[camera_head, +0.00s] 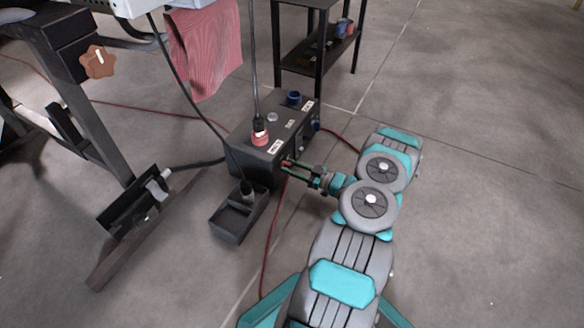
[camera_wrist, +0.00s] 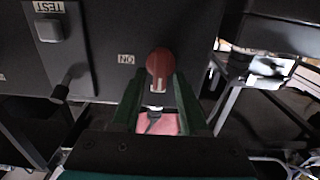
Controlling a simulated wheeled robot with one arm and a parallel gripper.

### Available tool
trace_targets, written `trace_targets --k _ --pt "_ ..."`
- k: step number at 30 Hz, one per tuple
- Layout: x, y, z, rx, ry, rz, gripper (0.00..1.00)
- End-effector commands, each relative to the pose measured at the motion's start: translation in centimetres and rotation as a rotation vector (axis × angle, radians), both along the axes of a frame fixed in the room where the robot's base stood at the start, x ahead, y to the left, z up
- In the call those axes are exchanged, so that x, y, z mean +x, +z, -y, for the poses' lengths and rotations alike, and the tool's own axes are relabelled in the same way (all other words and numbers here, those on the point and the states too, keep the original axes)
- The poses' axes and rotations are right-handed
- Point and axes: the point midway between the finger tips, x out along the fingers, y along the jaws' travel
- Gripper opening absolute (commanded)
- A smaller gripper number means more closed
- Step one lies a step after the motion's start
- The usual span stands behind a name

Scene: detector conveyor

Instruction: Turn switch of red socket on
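A black socket box (camera_head: 252,166) stands on the floor, with a red plug (camera_head: 260,132) and its cable upright on top. In the wrist view, a red rotary switch (camera_wrist: 160,66) sits on the dark box face. An "ON" label (camera_wrist: 126,58), upside down, lies to its left. The switch's white mark points down in that view, not toward the label. My gripper (camera_head: 288,163) is at the box's front side. In the wrist view, its green fingers (camera_wrist: 158,88) are apart, one on each side of the switch's lower end. Whether they touch it cannot be told.
A grey lever under a "TEST" label (camera_wrist: 48,7) is beside the switch. A small black tray (camera_head: 230,228) stands in front of the box. Cables and a red cloth (camera_head: 203,45) hang close by. A black shelf (camera_head: 318,50) stands behind.

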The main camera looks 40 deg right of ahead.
Motion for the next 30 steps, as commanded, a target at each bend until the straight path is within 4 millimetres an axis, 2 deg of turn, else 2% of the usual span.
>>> trace_targets --k 1,11,30 --pt "-0.01 0.01 0.01 0.000 0.000 0.000 0.36" --pt "-0.01 0.01 0.02 0.000 0.000 0.000 0.00" --pt "0.00 0.08 0.03 0.043 0.001 -0.018 0.00"
